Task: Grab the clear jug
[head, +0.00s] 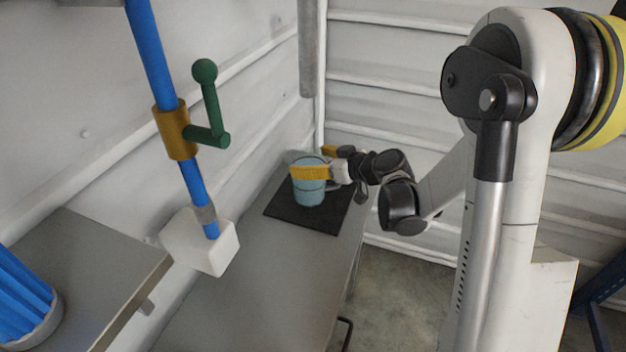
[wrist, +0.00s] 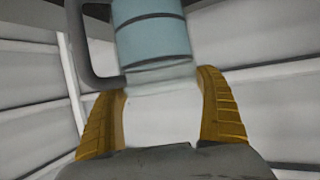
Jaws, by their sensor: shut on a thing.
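The clear jug (head: 308,190), bluish and see-through with dark bands, stands upright at the dark mat (head: 287,212) on the far end of the bench; I cannot tell whether its base touches the mat. My gripper (head: 318,165) reaches in from the right with its yellow fingers on either side of the jug's upper part. In the wrist view the jug (wrist: 152,40) shows between and beyond the fingers of my gripper (wrist: 162,105), with a dark handle at its left. The gripper is shut on the jug.
A blue pipe (head: 147,50) with a brass valve (head: 174,132) and green lever (head: 209,100) ends in a white block (head: 200,242) left of the jug. The grey bench (head: 255,285) is bare in front of the mat. Ribbed walls stand close behind.

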